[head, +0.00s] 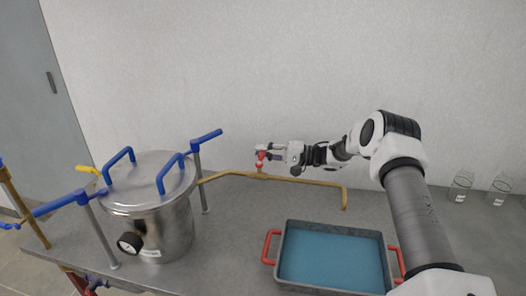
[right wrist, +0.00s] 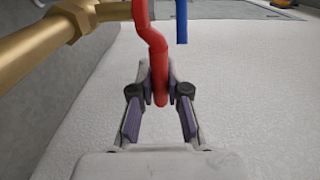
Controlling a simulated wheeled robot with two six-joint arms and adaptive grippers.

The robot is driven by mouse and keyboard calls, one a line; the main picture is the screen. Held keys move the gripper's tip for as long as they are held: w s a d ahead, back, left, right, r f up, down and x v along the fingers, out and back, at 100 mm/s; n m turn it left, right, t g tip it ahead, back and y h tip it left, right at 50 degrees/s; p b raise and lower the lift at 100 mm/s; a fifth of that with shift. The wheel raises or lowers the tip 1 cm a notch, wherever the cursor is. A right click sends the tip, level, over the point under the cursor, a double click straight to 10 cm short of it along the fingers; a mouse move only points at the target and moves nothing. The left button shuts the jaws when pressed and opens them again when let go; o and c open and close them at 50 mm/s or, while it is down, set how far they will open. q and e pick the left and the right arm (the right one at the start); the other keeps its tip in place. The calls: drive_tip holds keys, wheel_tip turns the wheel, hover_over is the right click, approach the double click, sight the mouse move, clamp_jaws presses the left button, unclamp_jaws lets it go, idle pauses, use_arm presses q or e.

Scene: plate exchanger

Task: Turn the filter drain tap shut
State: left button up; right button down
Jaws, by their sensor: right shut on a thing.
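The filter drain tap has a red lever (head: 262,158) and sits on a thin brass pipe (head: 226,174) that runs from the steel filter pot (head: 160,225) along the wall. My right gripper (head: 264,151) is at the tap. In the right wrist view the red lever (right wrist: 152,40) comes down between the two fingers of the gripper (right wrist: 160,78), which is shut on it near its end. The brass pipe (right wrist: 40,48) lies to the left in that view. My left gripper is not in view.
A blue tray (head: 333,258) with red handles stands at the front. Two glass beakers (head: 461,186) stand at the right. Blue handles (head: 120,160) and a pressure gauge (head: 130,243) stick out from the pot. Bare bench lies between pot and tray.

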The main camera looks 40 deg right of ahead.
drive_tip(key=c, duration=1.1)
unclamp_jaws()
drive_tip(key=shift+a, duration=0.1)
drive_tip(key=v, duration=1.2)
drive_tip(key=shift+w, duration=0.1)
